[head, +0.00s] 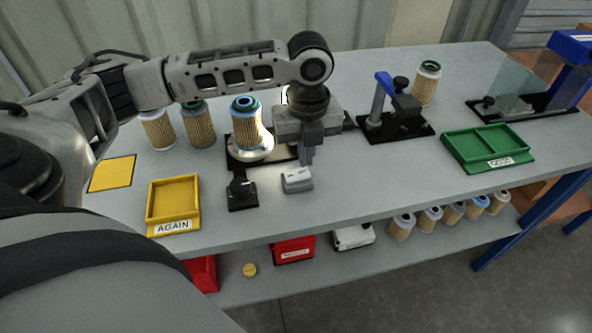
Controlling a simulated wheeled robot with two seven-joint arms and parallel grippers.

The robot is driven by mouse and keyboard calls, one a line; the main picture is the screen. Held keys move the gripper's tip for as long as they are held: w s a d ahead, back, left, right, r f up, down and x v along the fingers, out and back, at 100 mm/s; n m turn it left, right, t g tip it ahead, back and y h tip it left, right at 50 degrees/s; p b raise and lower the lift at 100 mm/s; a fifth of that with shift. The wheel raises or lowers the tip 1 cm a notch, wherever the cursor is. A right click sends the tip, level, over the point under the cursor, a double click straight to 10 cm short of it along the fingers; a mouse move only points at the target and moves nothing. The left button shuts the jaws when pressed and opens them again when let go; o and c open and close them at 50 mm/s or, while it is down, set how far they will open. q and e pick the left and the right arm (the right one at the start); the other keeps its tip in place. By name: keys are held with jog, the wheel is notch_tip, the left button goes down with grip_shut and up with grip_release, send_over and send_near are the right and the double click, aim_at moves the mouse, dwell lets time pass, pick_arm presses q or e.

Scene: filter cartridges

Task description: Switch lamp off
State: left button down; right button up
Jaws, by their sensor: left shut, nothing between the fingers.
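My left gripper (306,157) is shut and empty, pointing down over the bench. A blue-topped filter cartridge (246,122) stands upright on a round pale plate (253,152) left of the gripper. My right gripper is not in view.
A black box with a knob (241,192) stands left of the grey box. A yellow AGAIN tray (173,226), a yellow square (112,173), a black stand with a blue lever (383,82) and a green tray (455,152) are around. Several cartridges stand behind my arm and below.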

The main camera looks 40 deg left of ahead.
aim_at(306, 171)
pick_arm(q)
jog(key=shift+f+b, duration=0.3)
jog(key=shift+f, duration=0.95)
jog(key=shift+r, duration=0.1)
dwell(0.3)
notch_tip(306, 171, up, 2)
jog(key=p, duration=0.3)
jog(key=shift+r, duration=0.25)
jog(key=shift+r+p, duration=1.1)
jog(key=shift+r, duration=1.1)
